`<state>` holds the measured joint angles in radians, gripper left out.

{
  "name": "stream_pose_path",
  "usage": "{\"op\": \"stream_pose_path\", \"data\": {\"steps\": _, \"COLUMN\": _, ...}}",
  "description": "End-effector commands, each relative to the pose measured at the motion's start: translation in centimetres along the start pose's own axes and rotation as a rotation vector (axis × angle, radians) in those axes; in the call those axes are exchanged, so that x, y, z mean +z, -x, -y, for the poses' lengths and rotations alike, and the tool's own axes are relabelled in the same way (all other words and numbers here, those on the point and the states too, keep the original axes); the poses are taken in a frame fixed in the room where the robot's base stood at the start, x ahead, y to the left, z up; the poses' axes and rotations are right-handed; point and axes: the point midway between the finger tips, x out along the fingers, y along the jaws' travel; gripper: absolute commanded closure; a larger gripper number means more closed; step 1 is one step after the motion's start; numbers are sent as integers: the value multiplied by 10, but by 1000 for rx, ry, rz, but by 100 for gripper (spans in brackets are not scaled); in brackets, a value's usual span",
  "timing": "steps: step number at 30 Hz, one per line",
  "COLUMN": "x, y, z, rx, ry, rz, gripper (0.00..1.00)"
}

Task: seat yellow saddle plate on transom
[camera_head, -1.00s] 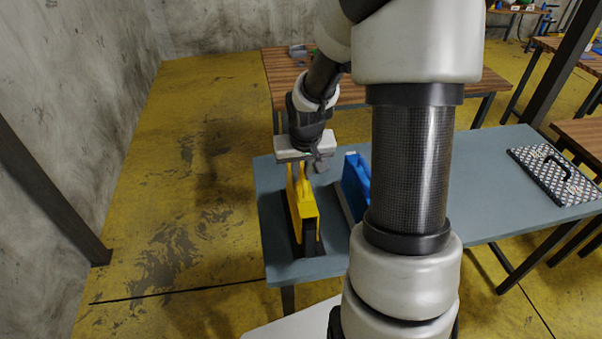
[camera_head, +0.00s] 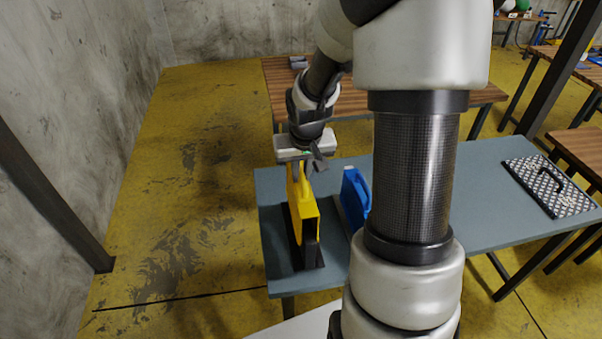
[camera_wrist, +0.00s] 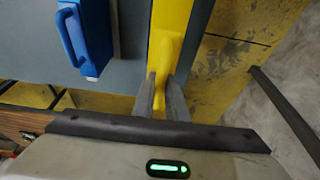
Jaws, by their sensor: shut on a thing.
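The yellow saddle plate (camera_head: 303,212) is upright over a dark, narrow upright piece, which looks like the transom (camera_head: 308,257), at the left end of the blue-grey table. Whether the plate rests on it or hangs just above cannot be told. My gripper (camera_head: 307,170) is above the plate's far end, shut on its raised grip. In the wrist view the yellow plate (camera_wrist: 170,32) runs between my two grey fingers (camera_wrist: 162,98). The plate's underside is hidden.
A blue plate with a handle (camera_head: 354,196) stands right of the yellow one, also in the wrist view (camera_wrist: 88,38). A checkered panel with a black handle (camera_head: 550,187) lies at the table's right. A wooden table (camera_head: 400,102) stands behind. My arm hides the table's middle.

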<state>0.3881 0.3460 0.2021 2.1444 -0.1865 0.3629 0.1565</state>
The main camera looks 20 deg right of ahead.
Motion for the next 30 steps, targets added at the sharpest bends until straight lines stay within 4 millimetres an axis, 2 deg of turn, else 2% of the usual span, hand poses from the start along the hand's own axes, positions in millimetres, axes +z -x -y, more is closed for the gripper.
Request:
{"op": "stream_pose_path", "data": {"steps": 1, "x": -3, "y": 6, "z": 0, "rx": 0, "ry": 0, "rz": -3, "gripper": 100}}
{"op": "stream_pose_path", "data": {"steps": 30, "x": -19, "y": 60, "z": 0, "rx": 0, "ry": 0, "rz": -3, "gripper": 100}}
